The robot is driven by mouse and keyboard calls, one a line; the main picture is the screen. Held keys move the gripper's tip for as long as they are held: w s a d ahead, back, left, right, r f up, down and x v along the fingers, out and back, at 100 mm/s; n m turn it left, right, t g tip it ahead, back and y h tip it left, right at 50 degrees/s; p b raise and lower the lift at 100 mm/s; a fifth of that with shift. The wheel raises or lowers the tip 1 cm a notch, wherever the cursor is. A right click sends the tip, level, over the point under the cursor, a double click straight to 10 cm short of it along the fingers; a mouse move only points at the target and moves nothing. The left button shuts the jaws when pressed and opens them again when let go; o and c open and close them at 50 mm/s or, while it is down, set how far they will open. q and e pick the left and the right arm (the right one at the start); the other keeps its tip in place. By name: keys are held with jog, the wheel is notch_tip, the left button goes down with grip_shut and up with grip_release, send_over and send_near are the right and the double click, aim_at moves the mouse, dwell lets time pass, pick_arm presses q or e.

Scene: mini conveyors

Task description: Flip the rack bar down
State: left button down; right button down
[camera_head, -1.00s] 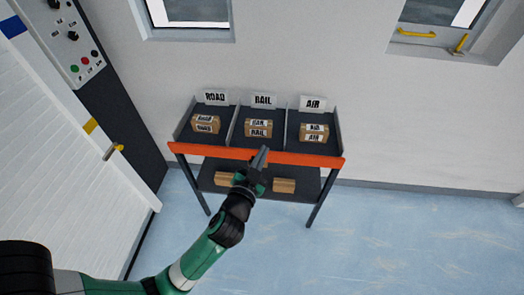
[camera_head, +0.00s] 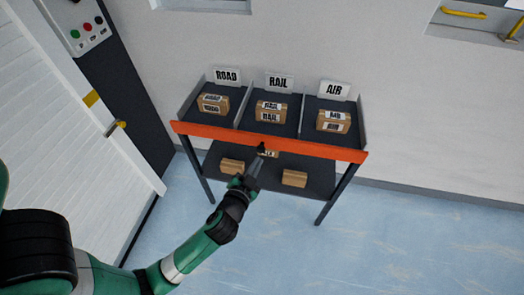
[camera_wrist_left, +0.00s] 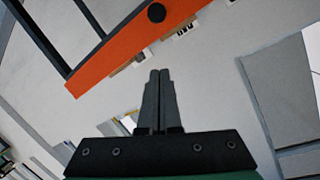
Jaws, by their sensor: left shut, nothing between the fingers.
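The orange rack bar (camera_head: 315,149) runs along the front edge of the rack's upper shelf. It is also in the left wrist view (camera_wrist_left: 118,42), at the upper left, with a round black spot on it. My left gripper (camera_head: 260,155) is shut and empty, with its fingertips at the bar's lower edge in the head view. In the left wrist view the shut fingers (camera_wrist_left: 160,72) point toward the bar, and a gap shows in the picture between tips and bar. Whether they touch is not clear. My right gripper is not in view.
A white door (camera_head: 85,130) stands left. The floor right of the rack is clear.

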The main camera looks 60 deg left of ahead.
pick_arm(q)
jog(key=b, duration=0.2)
send_over(262, 150)
jog(key=d, duration=0.3)
notch_tip(262, 150, down, 2)
jog(key=f, duration=0.2)
jog(key=s+a+f+b, duration=0.1)
jog(key=shift+f, duration=0.3)
jog(key=shift+w, duration=0.1)
notch_tip(262, 150, down, 8)
jog(key=b, duration=0.7)
jog(key=shift+r, duration=0.15)
